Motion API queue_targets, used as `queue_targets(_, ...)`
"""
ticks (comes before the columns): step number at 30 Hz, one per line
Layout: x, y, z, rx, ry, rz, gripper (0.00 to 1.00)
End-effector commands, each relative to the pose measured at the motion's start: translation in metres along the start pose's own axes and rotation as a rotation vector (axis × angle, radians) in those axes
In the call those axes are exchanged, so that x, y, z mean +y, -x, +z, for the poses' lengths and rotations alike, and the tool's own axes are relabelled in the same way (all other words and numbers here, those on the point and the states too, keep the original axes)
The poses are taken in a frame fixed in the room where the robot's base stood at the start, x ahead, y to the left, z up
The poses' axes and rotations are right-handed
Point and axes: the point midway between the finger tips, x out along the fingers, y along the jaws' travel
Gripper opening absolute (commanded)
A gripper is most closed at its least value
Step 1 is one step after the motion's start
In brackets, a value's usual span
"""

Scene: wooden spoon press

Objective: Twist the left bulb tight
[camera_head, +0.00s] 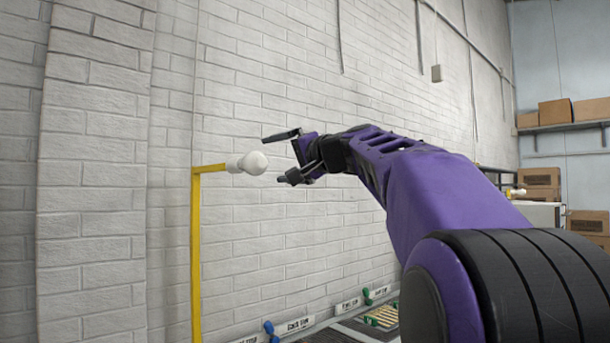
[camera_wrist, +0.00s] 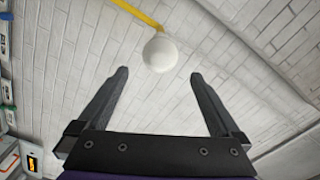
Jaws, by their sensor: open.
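The left bulb (camera_head: 253,163) is white and round, in a pale socket (camera_head: 233,166) at the top end of a yellow post (camera_head: 195,250) in front of the brick wall. My gripper (camera_head: 280,157) is open and empty, just to the right of the bulb in the head view, with its fingers pointing toward it. In the wrist view the bulb (camera_wrist: 160,53) lies ahead of and between the lines of the two open fingers (camera_wrist: 158,78), a little beyond their tips. The fingers do not appear to touch it. The bulb's thread is hidden in the socket.
Another pale fitting (camera_head: 516,192) shows at the far right behind my arm. Below, a labelled panel edge (camera_head: 295,326) with a blue knob (camera_head: 269,327) and a green knob (camera_head: 367,296) runs along the wall. Boxes (camera_head: 556,112) sit on a shelf at right. Space around the bulb looks clear.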

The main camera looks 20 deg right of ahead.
Motion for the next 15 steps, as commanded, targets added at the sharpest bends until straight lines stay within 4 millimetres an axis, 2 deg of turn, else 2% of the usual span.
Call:
queue_targets(1,0.006,0.015,0.002,0.006,0.004,0.0,1.0)
queue_targets(6,0.004,0.053,0.001,0.005,0.003,0.0,1.0)
queue_targets(9,0.001,0.07,0.0,0.004,0.001,0.001,1.0)
queue_targets(15,0.0,0.089,-0.001,0.002,0.0,0.001,1.0)
